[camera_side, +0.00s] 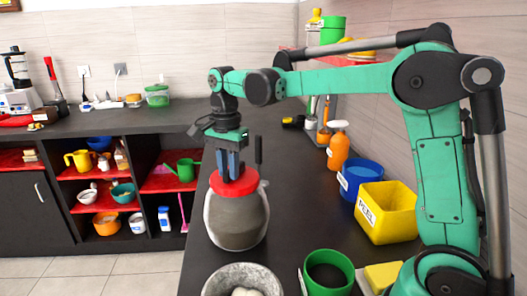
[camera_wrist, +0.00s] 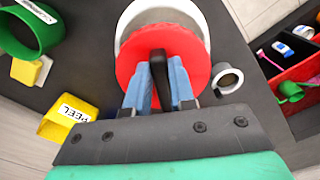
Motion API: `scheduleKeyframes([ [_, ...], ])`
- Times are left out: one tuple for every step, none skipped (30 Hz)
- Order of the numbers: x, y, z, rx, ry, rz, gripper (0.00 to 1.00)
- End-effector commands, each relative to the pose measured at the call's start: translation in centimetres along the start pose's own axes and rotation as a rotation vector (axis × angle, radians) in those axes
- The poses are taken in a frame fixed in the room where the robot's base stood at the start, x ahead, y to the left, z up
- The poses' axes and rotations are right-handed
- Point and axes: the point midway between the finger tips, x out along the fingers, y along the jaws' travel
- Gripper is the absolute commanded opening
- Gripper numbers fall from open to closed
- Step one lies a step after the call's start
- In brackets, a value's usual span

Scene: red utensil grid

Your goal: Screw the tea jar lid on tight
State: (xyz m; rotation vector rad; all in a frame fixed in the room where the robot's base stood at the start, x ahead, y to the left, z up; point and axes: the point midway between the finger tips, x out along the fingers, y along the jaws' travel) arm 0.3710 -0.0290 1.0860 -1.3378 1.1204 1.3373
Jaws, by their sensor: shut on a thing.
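The jar's mouth and threads are hidden under the lid.
A grey bowl (camera_side: 216,284) with white contents stands close in front of the jar. To the right are a green pot (camera_side: 347,266), a yellow PEEL bin (camera_side: 399,212), a blue container (camera_side: 372,171) and an orange spray bottle (camera_side: 338,151). The counter behind the jar is mostly clear.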

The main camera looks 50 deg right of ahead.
Motion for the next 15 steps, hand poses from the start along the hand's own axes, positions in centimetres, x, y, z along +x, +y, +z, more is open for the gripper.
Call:
scheduleKeyframes([
  [-0.03, 0.0, -0.01, 0.003, 0.0, 0.0, 0.0],
  [-0.03, -0.03, -0.01, 0.014, 0.0, 0.0, 0.0],
  [-0.03, -0.1, -0.02, 0.046, 0.0, 0.0, 0.0],
  [-0.03, -0.16, -0.03, 0.078, 0.0, 0.0, 0.0],
  [-0.03, -0.23, -0.03, 0.112, 0.001, 0.0, 0.0],
  [-0.03, -0.31, -0.04, 0.153, 0.001, 0.0, 0.0],
  [-0.03, -0.35, -0.05, 0.177, 0.001, 0.0, 0.0],
  [-0.03, -0.38, -0.05, 0.194, 0.001, 0.0, 0.0],
  [-0.03, -0.4, -0.05, 0.207, 0.001, 0.0, 0.0],
  [-0.03, -0.4, -0.05, 0.21, 0.001, 0.0, 0.0],
  [-0.03, -0.4, -0.05, 0.21, 0.001, 0.0, 0.0],
  [-0.03, -0.39, -0.05, 0.209, 0.0, 0.0, 0.0],
  [-0.03, -0.39, -0.05, 0.209, 0.0, 0.0, 0.0],
  [-0.03, -0.39, -0.05, 0.209, 0.0, 0.0, 0.0],
  [-0.03, -0.39, -0.05, 0.208, 0.0, 0.0, 0.25],
])
